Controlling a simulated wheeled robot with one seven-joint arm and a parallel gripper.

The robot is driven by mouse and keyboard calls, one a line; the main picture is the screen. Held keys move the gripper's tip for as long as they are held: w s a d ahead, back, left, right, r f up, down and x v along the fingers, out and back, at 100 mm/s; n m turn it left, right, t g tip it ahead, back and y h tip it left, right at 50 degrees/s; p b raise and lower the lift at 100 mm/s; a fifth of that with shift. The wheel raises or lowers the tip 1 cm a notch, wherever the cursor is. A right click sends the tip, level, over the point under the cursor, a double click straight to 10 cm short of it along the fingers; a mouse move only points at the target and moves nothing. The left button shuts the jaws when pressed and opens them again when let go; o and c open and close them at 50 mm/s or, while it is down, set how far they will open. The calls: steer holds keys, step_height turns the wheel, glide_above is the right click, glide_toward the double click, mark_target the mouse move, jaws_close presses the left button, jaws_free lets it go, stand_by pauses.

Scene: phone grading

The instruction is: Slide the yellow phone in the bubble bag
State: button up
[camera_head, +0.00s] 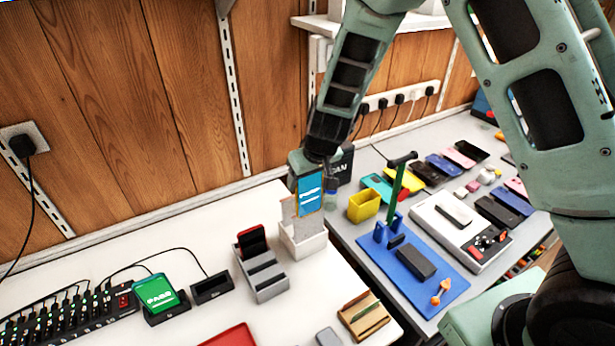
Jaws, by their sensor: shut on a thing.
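My gripper (313,162) is shut on the top of an upright phone with a lit blue screen (311,190) and a thin orange-yellow rim; I take it for the yellow phone. The phone hangs above a white stand (303,244) at the back right of the white table. A pale upright sheet (288,210) at the stand's left side may be the bubble bag, but its mouth is not clear. The phone's lower end is at the stand's top; I cannot tell whether it is inside anything.
A grey slotted rack (264,277) with a dark red-edged phone stands left of the stand. A green PASS phone (158,293) sits in a dock. A yellow bin (363,206), a blue mat (430,284) and several phones, one yellow (404,180), are on the grey bench at right.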

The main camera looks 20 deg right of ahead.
mark_target(308, 204)
steer(key=shift+f, duration=0.25)
stand_by(0.4)
steer(key=shift+f+b, duration=0.45)
steer(key=shift+b, duration=0.15)
steer(key=shift+f, duration=0.15)
steer(key=shift+f+b, duration=2.05)
steer(key=shift+f, duration=0.25)
steer(key=shift+f, duration=0.1)
steer(key=shift+f+b, duration=1.3)
steer(key=shift+f, duration=0.1)
steer(key=o, duration=1.2)
